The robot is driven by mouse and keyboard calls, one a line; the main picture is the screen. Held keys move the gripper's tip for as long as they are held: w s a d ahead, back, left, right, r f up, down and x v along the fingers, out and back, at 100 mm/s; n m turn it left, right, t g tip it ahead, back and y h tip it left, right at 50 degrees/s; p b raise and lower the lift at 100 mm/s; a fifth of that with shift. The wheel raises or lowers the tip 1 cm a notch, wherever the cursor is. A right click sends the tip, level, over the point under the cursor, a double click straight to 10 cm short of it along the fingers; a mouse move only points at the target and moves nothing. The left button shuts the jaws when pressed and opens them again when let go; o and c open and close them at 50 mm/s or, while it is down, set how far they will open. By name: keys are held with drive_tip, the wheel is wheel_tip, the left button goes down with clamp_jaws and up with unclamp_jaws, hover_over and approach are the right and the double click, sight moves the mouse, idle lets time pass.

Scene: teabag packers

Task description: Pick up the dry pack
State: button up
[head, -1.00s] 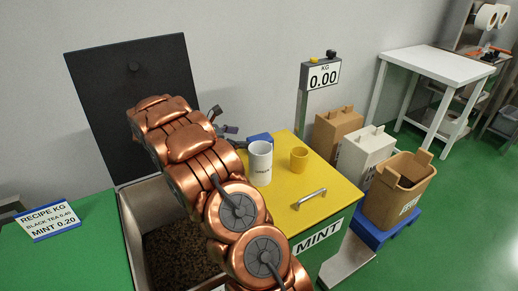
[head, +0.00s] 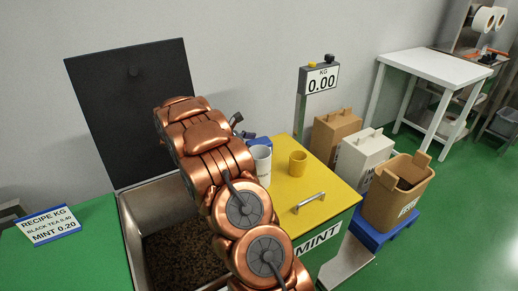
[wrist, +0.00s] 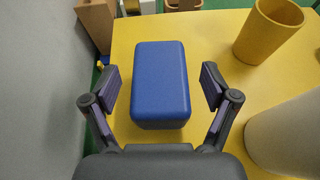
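A blue rounded block, seemingly the dry pack (wrist: 159,82), lies on the yellow table top (wrist: 230,30). My gripper (wrist: 160,88) is open, with one finger on each side of the blue block and a visible gap to it on both sides. I cannot tell how high the fingertips are above the table. In the head view the blue block (head: 262,140) shows only in part behind my copper arm, and most of my gripper is hidden there.
A white cup (head: 262,163) and a yellow cup (head: 298,163) stand close to the right of the block. The grey wall (wrist: 30,100) is near on the left. An open bin with dark leaves (head: 185,250) lies below my arm. A scale display (head: 320,78) reads 0.00.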

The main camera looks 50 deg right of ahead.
drive_tip(key=c, duration=1.2)
